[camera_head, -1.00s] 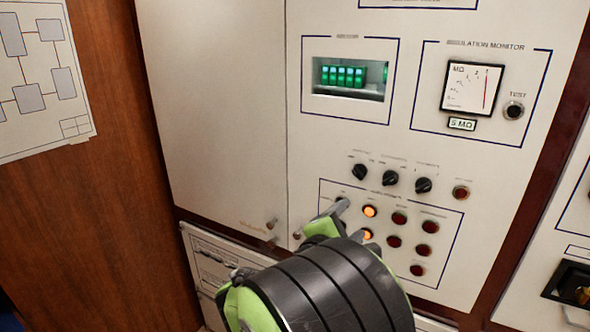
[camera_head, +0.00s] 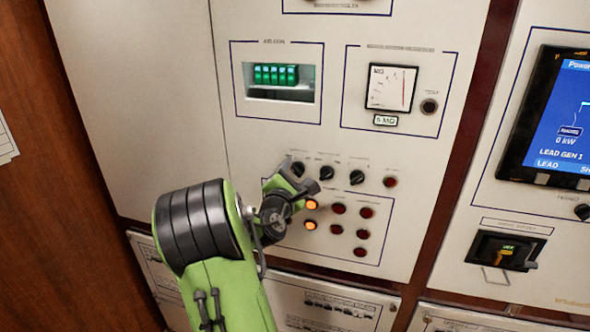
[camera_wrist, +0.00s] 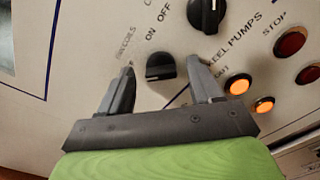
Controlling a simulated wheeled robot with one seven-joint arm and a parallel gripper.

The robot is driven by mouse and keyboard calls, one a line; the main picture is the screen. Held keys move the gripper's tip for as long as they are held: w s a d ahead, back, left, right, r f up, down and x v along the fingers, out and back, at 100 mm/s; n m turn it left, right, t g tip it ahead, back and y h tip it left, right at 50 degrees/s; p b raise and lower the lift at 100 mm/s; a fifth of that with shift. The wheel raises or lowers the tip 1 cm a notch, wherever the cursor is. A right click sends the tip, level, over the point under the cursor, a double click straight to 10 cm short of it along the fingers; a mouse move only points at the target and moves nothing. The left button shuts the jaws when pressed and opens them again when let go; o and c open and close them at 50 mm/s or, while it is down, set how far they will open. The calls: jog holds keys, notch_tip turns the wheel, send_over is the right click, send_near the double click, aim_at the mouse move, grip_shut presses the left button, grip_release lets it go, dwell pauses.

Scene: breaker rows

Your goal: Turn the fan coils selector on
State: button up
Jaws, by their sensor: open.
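The fan coils selector is a small black rotary knob (camera_wrist: 160,70) in the wrist view, beside the partly readable lettering "COILS" and the words ON and OFF. In the head view it is the leftmost of three black knobs (camera_head: 297,168) on the white panel. My gripper (camera_head: 291,182) is open in front of it. In the wrist view the fingers of my gripper (camera_wrist: 162,72) stand on either side of the knob, with a gap on both sides. Whether the fingertips touch the panel and which way the knob points, I cannot tell.
A second black knob (camera_wrist: 207,15) is close to the right finger. Lit orange lamps (camera_head: 311,204) and red buttons (camera_head: 338,208) sit below the knobs. A meter (camera_head: 391,87) and a green counter display (camera_head: 276,75) are above. A blue screen (camera_head: 560,120) is at right.

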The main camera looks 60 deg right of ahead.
jog(key=shift+d, duration=0.2)
jog(key=c, duration=1)
jog(key=shift+c, duration=0.2)
jog(key=shift+f+m+b, duration=0.1)
jog(key=shift+m+b, duration=0.2)
jog(key=shift+b, duration=0.05)
jog(key=m+b, duration=0.3)
jog(key=shift+f+m, duration=0.15)
jog(key=shift+m, duration=0.15)
jog(key=m+b, duration=0.4)
jog(key=shift+f+m, duration=0.15)
jog(key=shift+m, duration=0.15)
jog(key=m+b, duration=0.4)
jog(key=b, duration=0.1)
jog(key=shift+f+m, duration=0.1)
jog(key=shift+m, duration=0.2)
jog(key=m+b, duration=0.4)
jog(key=shift+m, duration=0.4)
